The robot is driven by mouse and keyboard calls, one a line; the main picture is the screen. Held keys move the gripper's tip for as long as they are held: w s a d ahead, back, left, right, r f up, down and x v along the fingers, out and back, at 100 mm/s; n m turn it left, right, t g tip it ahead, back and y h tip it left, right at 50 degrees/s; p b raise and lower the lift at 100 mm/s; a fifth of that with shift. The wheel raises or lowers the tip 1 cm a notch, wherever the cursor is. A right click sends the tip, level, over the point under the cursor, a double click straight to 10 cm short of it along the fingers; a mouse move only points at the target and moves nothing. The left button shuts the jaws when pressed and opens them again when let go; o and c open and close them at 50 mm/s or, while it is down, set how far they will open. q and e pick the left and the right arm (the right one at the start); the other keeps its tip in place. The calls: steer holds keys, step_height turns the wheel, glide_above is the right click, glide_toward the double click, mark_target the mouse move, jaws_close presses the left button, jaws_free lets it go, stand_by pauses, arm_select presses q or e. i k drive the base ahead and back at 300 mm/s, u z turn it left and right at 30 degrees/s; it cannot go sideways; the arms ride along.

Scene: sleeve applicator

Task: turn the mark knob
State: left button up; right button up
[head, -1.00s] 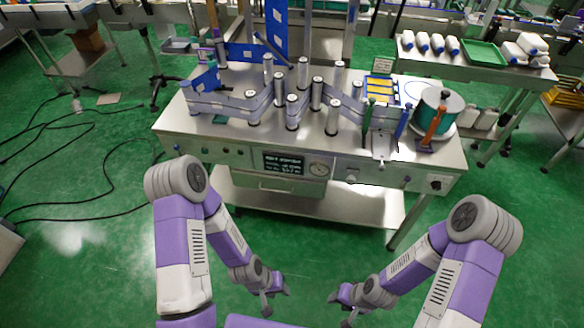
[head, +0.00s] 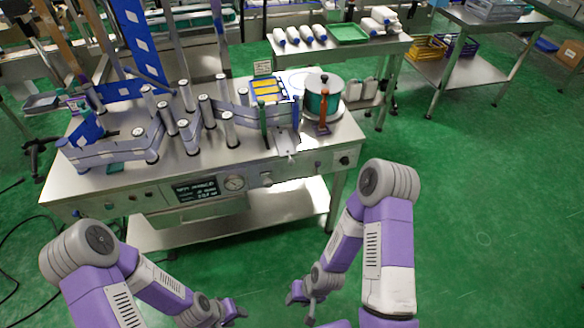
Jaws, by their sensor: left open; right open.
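The machine's steel front panel (head: 140,205) carries a black knob (head: 344,160) at its right end. A smaller knob or switch (head: 266,178) sits left of it, beside a round gauge (head: 234,183) and a dark display (head: 197,190). The labels are too small to tell which knob is the mark knob. My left gripper (head: 238,312) is open and empty, low in front of the machine. My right gripper (head: 296,296) is open and empty, also low and well short of the panel. Neither touches anything.
Rollers with a purple web (head: 105,150) stand on the machine's top. A teal-and-steel pot (head: 324,98) stands at its right end. A lower shelf (head: 270,215) juts out beneath. A side table with a green tray (head: 348,34) is behind. Green floor is clear to the right.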

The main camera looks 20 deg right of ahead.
mark_target(268, 184)
steer(key=k, duration=0.5)
steer(key=u, duration=0.95)
steer(key=i, duration=0.75)
steer(key=z, duration=0.5)
